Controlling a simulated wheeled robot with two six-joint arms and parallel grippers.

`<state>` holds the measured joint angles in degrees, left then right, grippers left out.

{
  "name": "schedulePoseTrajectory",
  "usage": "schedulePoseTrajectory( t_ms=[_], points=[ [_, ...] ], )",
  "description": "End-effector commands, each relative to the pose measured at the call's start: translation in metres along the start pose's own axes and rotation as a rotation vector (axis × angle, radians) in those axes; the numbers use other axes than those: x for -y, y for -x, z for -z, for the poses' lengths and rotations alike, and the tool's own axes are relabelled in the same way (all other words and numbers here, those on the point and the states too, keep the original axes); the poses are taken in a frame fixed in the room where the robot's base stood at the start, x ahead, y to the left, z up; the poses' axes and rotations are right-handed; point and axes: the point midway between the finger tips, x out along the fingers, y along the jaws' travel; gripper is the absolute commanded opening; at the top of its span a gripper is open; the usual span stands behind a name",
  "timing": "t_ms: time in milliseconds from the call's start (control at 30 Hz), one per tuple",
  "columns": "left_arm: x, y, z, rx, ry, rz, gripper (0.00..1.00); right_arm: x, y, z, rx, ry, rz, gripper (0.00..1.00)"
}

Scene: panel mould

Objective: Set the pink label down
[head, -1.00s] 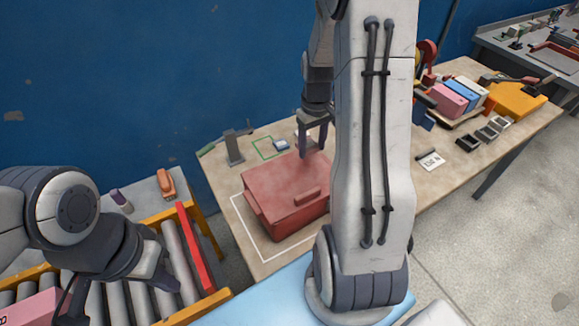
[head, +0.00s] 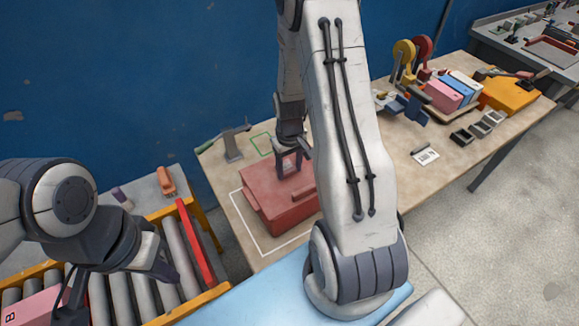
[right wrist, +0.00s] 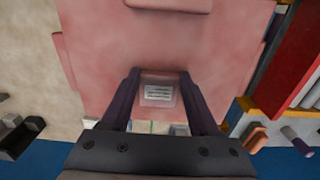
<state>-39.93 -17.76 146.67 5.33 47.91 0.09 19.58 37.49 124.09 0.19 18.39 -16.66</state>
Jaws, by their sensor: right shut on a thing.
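My right gripper (head: 289,165) hangs over the back part of the red box (head: 262,197), pointing down. In the right wrist view its fingers (right wrist: 160,92) are shut on the small pink label (right wrist: 158,93), which has a pale printed patch. The red lid (right wrist: 100,62) lies behind the label in that view. I cannot tell whether the label touches the lid. In the head view the label is too small or hidden to make out. My left gripper (head: 165,268) is over the roller conveyor, and I cannot tell if its jaws are open.
The box stands in a white outline (head: 236,215) on the workbench. A grey stand (head: 233,148) and a green outline (head: 260,143) are behind it. Coloured boxes (head: 443,96), small dark trays (head: 478,128) and a printed card (head: 425,154) are to the right.

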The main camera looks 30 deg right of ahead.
Motion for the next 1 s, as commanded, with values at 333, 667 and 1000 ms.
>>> schedulePoseTrajectory(
  t_ms=[333,667,1000],
  points=[
    [0.0,-0.002,0.0,0.0,0.0,0.0,0.0,0.0,-0.002,0.0,0.0,0.0,0.0,0.91],
    [0.0,-0.003,0.0,0.0,0.0,0.0,0.0,-0.001,0.011,0.002,-0.005,0.0,-0.002,0.91],
    [0.001,-0.015,-0.001,0.0,-0.001,0.0,0.0,-0.001,0.08,0.002,-0.007,0.0,-0.002,0.91]
  ],
)
